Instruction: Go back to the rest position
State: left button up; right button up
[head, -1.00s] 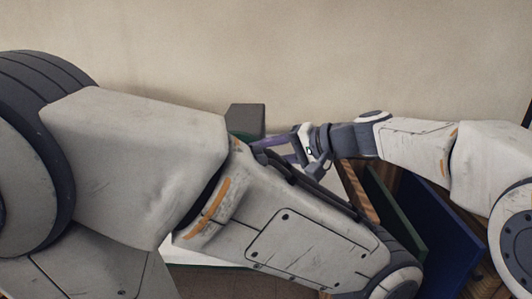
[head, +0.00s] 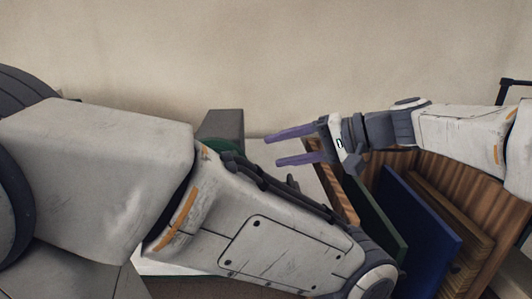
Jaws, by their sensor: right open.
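My right gripper (head: 285,147) comes in from the right, with its two purple fingers apart and nothing between them. It is in the air above the white surface, left of the wooden rack. My left arm fills the left and lower middle of the head view and hides much of the surface. My left gripper is not in view.
A wooden rack (head: 440,165) at the right holds a dark green panel (head: 381,222), a blue panel (head: 415,225) and brown wooden boards (head: 455,215). A dark grey block (head: 221,125) and something green stand behind my left arm. A plain wall (head: 270,60) is behind.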

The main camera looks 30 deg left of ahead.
jog(key=shift+d+r, duration=0.1)
jog(key=shift+d, duration=0.2)
